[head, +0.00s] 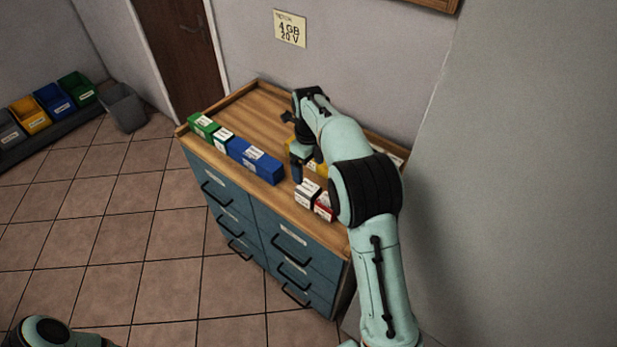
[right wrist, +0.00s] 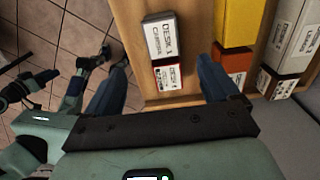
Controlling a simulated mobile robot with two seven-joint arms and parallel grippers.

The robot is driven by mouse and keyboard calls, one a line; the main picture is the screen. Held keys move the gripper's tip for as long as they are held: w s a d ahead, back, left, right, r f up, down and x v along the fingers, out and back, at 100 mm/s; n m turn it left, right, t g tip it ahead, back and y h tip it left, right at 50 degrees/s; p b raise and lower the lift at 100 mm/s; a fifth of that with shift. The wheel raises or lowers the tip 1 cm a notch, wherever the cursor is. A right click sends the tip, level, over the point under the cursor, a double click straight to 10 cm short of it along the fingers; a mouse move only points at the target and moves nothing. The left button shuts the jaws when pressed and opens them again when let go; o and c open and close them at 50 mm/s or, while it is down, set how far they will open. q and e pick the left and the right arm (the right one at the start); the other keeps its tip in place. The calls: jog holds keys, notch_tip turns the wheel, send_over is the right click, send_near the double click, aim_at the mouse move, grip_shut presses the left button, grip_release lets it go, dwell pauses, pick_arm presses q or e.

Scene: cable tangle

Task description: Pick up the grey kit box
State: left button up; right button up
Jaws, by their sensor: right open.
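A box with a grey side and white label (right wrist: 163,38) stands on the wooden top of the cabinet. It also shows in the head view (head: 307,194), and I cannot tell for sure that it is the grey kit box. Another greyish-white labelled box (right wrist: 293,42) stands at the right edge of the wrist view. My right gripper (head: 294,148) is open over the cabinet top. In the wrist view its two blue fingers (right wrist: 161,78) are spread wide with nothing held, a red-and-white box showing between them. Part of my left arm shows at the head view's bottom left; its jaws are not clear.
A red box (head: 324,208) adjoins the white-labelled one. The cabinet top (head: 250,105) is bare at the back left and has a raised rim.

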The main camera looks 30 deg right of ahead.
aim_at(308, 187)
jog(key=shift+d+f, duration=0.15)
jog(key=shift+f, duration=0.2)
notch_tip(308, 187, down, 7)
jog(key=shift+s+r+b, duration=0.1)
jog(key=shift+s+b, duration=0.05)
jog(key=shift+b, duration=0.3)
jog(key=shift+f, duration=0.5)
jog(key=f, duration=0.2)
jog(key=w+f, duration=0.1)
jog(key=f, duration=0.1)
jog(key=shift+f, duration=0.4)
pick_arm(q)
jog(key=shift+s+d+f, duration=0.15)
jog(key=shift+s+f, duration=0.45)
jog(key=shift+s, duration=0.1)
pick_arm(e)
jog(key=c, duration=1.1)
